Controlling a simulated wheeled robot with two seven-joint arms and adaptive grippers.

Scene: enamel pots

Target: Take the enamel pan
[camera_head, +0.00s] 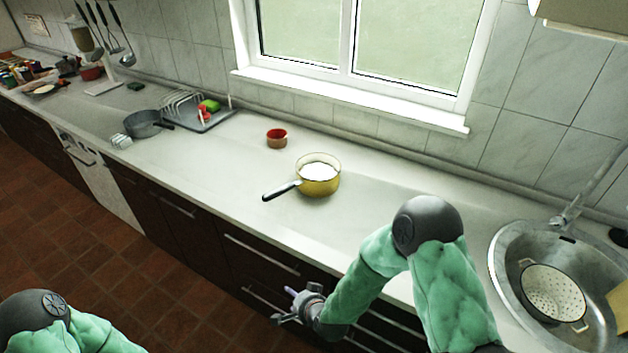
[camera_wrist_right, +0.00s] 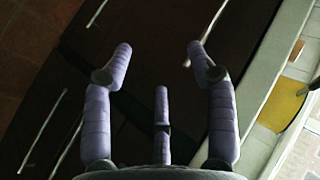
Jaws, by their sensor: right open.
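The enamel pan (camera_head: 319,187) stands upright on the light counter in the head view. It is yellow outside and white inside, with a dark handle pointing left towards the counter's front edge. My right gripper (camera_head: 290,306) is in front of the drawers, nearer the camera than the pan and apart from it. Its purple fingers (camera_wrist_right: 160,70) are spread with nothing between them in the right wrist view. A yellow patch at that view's right edge is cut off, and I cannot tell for sure whether it is the pan. My left gripper is out of view; only part of that arm shows.
A small red bowl (camera_head: 277,138) stands behind the pan to the left. A grey pot (camera_head: 143,124) and a dish rack (camera_head: 185,108) are further left. A sink (camera_head: 512,262) holding a white colander (camera_head: 552,294) is at right. The counter around the pan is clear.

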